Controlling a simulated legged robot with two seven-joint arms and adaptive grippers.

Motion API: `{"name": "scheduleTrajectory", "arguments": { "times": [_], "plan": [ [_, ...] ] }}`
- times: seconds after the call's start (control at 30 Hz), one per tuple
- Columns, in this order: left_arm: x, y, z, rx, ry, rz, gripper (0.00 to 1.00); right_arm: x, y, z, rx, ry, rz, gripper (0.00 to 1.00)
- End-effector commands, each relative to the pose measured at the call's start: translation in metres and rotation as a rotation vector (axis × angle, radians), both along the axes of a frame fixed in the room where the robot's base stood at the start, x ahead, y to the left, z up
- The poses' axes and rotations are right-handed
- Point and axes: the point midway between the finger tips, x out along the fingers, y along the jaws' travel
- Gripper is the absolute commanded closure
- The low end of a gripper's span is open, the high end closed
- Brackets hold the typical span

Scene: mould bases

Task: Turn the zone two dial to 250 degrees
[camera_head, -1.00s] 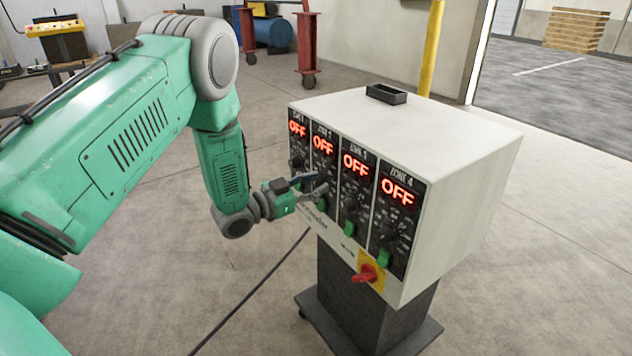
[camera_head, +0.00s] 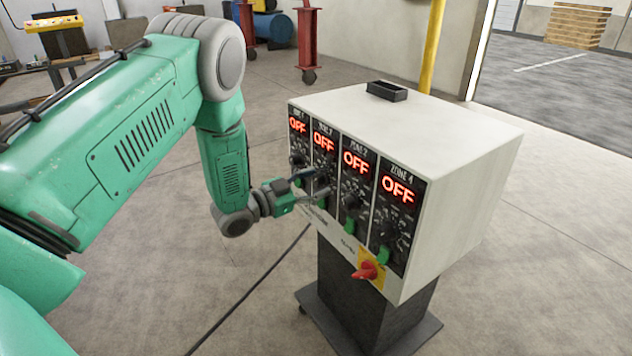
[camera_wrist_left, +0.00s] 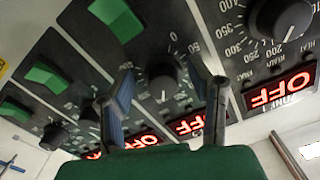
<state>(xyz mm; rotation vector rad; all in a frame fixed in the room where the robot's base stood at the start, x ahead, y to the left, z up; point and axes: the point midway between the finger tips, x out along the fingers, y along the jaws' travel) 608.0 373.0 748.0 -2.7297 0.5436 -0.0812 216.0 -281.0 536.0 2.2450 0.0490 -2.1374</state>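The white control box (camera_head: 465,200) carries a row of zone panels, each with a red display reading OFF. The zone two panel's display (camera_head: 323,142) also reads OFF. My left gripper (camera_head: 322,181) is at the zone two panel, its fingers apart. In the left wrist view, the scene is tilted and nearly upside down. There the zone two dial (camera_wrist_left: 163,82), a black knob, lies between the two open fingers (camera_wrist_left: 161,68). I cannot tell whether either finger touches it. In the head view the fingers largely hide this dial. My right gripper is not in view.
A red rotary switch (camera_head: 368,271) sits on a yellow plate at the box's lower front. Green switches, such as the zone four one (camera_head: 384,254), sit below the dials. A black tray (camera_head: 387,91) lies on top. The zone one dial (camera_wrist_left: 284,18) is beside my fingers.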

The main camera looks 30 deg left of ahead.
Motion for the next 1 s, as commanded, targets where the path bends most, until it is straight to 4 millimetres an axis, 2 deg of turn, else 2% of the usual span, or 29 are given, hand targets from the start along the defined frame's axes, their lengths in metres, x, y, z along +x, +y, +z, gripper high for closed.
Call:
{"name": "scheduleTrajectory", "arguments": {
  "times": [0.23,0.37,0.8,1.0],
  "plan": [
    [0.000,0.000,0.003,-0.001,-0.008,-0.001,0.53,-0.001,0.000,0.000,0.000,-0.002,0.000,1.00],
    [-0.008,0.003,0.003,-0.001,-0.007,-0.001,0.53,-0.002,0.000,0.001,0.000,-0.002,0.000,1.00],
    [-0.087,0.038,0.001,-0.004,-0.004,0.002,0.53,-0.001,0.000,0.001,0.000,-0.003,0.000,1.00],
    [-0.106,0.046,0.001,-0.002,-0.004,0.000,0.53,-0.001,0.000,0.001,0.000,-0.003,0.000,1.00]
  ]
}}
